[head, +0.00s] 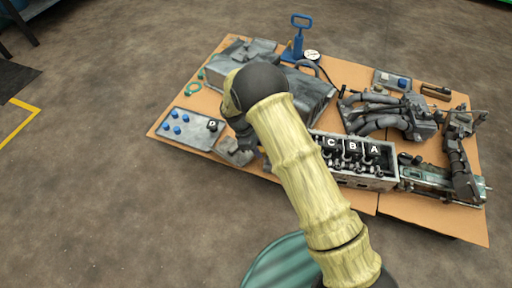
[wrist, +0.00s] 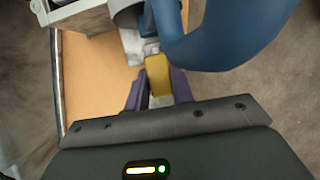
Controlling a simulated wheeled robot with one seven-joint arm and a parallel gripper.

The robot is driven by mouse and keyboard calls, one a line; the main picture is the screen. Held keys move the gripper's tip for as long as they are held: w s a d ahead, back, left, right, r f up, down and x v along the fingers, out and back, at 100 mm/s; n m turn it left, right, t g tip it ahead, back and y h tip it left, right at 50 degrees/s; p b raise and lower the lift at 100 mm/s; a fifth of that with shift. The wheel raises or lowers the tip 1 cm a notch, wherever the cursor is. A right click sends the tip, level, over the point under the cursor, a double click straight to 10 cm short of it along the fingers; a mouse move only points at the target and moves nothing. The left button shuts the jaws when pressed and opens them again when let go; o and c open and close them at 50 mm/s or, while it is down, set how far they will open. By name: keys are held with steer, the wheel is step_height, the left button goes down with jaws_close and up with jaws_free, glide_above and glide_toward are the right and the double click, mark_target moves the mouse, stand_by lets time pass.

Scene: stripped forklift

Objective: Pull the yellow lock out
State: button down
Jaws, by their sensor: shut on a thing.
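The yellow lock (wrist: 157,72) shows in the wrist view as a small yellow block. My gripper (wrist: 158,88) is shut on it, with one dark finger on each side. The far end of the lock meets a grey metal piece and a blue part (wrist: 167,20); I cannot tell how deep it sits in them. In the head view, my arm covers most of the gripper, and the lock cannot be made out.
A large blue curved body (wrist: 225,35) stands close to the right of the lock. Cardboard (wrist: 90,75) lies below on the left. In the head view, a grey tray (head: 190,137) with blue caps, a block with letter tags (head: 375,178) and a blue-handled tool (head: 298,40) lie on cardboard.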

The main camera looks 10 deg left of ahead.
steer(key=shift+a, duration=0.35)
steer(key=c, duration=1.3)
jaws_free()
steer(key=shift+o, duration=0.5)
steer(key=shift+d, duration=0.1)
steer(key=shift+r, duration=0.1)
steer(key=p+v, duration=0.9)
steer(key=v, duration=0.8)
steer(key=shift+r, duration=0.2)
steer(key=shift+s, duration=0.1)
